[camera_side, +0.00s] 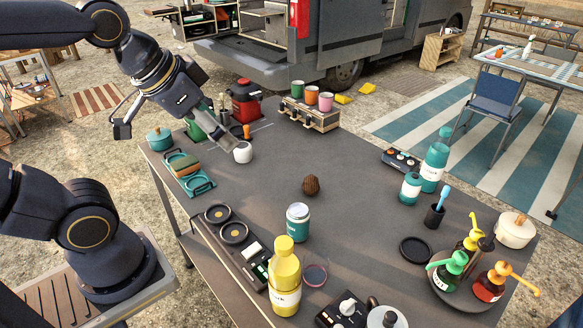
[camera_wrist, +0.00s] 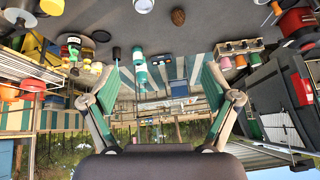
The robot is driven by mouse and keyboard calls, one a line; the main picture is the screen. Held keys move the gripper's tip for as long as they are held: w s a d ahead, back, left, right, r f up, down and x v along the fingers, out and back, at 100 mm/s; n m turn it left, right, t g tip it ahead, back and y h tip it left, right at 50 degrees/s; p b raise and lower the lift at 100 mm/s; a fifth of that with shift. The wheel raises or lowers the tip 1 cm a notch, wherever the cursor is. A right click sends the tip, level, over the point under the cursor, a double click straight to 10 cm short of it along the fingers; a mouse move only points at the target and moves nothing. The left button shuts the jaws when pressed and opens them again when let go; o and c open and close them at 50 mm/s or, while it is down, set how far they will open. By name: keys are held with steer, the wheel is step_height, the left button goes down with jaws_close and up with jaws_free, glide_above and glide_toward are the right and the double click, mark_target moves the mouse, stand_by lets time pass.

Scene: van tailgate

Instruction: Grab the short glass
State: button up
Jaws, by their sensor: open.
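A short clear glass (camera_side: 315,275) with a reddish tint stands near the front of the grey table in the side view, just right of the yellow bottle (camera_side: 285,278). I cannot make it out in the wrist view. My gripper (camera_side: 172,135) is over the far left part of the table, well away from the glass. Its two fingers are spread wide with nothing between them, as the wrist view also shows (camera_wrist: 159,82).
A teal jar (camera_side: 298,222) stands behind the glass, and a dark control box (camera_side: 345,310) in front. A brown ball-like object (camera_side: 311,186) sits mid-table. Pump bottles crowd a round tray (camera_side: 440,290) at right. The table's middle is mostly clear.

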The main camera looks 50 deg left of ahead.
steer(key=w+d+f+m+g, duration=0.1)
steer(key=w+d+f+m, duration=0.15)
steer(key=w, duration=0.25)
steer(key=m+g+h, duration=0.1)
steer(key=m+g, duration=0.4)
glide_above(317, 270)
steer(key=s+d, duration=0.1)
steer(key=s, duration=0.1)
step_height(317, 270, down, 25)
steer(key=shift+w+f, duration=0.2)
steer(key=shift+f, duration=1.35)
steer(key=shift+w+f, duration=0.2)
steer(key=shift+f, duration=1.3)
steer(key=shift+c, duration=0.4)
steer(key=c, duration=1.2)
